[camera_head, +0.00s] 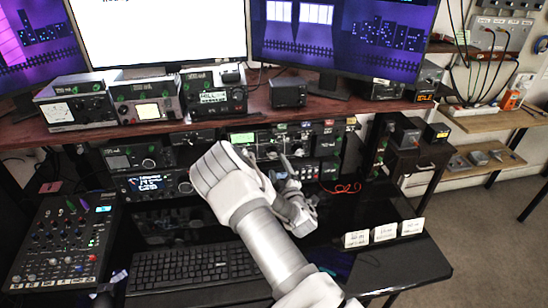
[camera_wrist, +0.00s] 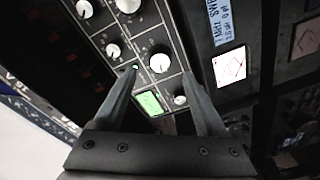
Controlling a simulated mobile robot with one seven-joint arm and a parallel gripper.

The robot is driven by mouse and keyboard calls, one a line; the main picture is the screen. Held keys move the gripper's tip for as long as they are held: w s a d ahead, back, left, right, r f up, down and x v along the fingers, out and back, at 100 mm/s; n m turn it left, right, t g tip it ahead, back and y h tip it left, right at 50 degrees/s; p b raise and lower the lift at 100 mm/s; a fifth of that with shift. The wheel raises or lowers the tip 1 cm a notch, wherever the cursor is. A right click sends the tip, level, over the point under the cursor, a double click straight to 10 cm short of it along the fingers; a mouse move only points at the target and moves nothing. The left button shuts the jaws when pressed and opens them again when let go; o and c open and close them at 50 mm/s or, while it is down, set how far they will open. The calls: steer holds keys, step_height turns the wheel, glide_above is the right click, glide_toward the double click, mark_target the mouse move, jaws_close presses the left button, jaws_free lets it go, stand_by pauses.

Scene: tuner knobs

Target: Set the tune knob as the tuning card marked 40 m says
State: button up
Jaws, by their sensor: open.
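A dark tuner panel (camera_head: 262,139) with several white knobs and a small green display sits on the shelf under the monitors. The wrist view shows its face with a large white knob (camera_wrist: 160,62) and a lit green display (camera_wrist: 151,103). My gripper (camera_wrist: 160,75) is open and empty, its two fingers on either side of that knob; contact cannot be told. I cannot read which knob is tune. In the head view my arm and gripper (camera_head: 284,168) cover part of the panel. Three white cards, left (camera_head: 356,239), middle (camera_head: 384,232) and right (camera_head: 411,227), stand on the desk; their writing is unreadable.
More radios (camera_head: 160,185) fill the shelf to the left. A keyboard (camera_head: 192,266) lies on the desk below, with a mixer (camera_head: 62,243) at its left. A red cable (camera_head: 343,188) lies right of my gripper.

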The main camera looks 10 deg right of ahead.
mark_target(273, 156)
steer(key=shift+w+a, duration=0.15)
steer(key=shift+w, duration=1.35)
steer(key=shift+w+a, duration=0.1)
steer(key=shift+w, duration=1.35)
jaws_close()
